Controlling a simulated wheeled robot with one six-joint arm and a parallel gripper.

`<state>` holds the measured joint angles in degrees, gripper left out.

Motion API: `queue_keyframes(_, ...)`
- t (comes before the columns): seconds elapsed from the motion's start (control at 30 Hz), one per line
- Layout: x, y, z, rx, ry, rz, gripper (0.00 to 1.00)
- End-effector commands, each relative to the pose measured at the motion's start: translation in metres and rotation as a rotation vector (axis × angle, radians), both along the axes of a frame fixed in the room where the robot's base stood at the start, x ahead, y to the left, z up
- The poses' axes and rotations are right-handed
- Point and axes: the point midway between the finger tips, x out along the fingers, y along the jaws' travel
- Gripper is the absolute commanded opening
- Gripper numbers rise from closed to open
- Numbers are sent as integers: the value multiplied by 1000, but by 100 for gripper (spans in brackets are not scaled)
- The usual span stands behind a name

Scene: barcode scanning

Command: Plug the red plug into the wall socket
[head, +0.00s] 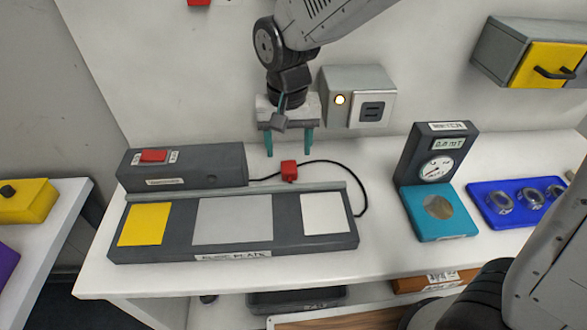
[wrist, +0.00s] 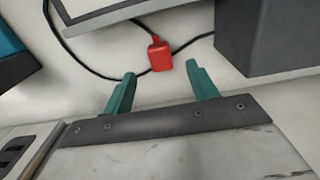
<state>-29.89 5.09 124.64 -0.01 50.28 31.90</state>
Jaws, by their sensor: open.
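The red plug (head: 289,171) lies on the white bench behind the grey plate, on a black cord. It also shows in the wrist view (wrist: 159,54), beyond my fingertips. My gripper (head: 289,152) points down above the bench near the plug, open, with its teal fingers apart and nothing between them. In the wrist view my gripper (wrist: 158,80) has the plug roughly in line with its gap; whether the tips reach bench height I cannot tell. The wall socket (head: 372,110) is on a grey box with a lit round lamp, right of my gripper. Its slots show partly in the wrist view (wrist: 12,150).
A dark box with a red switch (head: 153,156) stands left of the plug. The plate with yellow, grey and white pads (head: 232,253) lies in front. A gauge on a teal base (head: 437,155) and a blue tray (head: 490,213) stand right. A yellow-doored cabinet (head: 543,65) hangs upper right.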

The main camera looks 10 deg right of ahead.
Motion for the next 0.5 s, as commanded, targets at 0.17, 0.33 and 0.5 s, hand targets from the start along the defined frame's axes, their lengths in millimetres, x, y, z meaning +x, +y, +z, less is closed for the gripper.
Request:
queue_keyframes(0.17, 0, 1, -3, 0, 0, 1, 58)
queue_keyframes(0.33, 0, 0, -7, -1, 2, 1, 58)
queue_keyframes(0.5, 3, -1, -32, -2, 3, 1, 58)
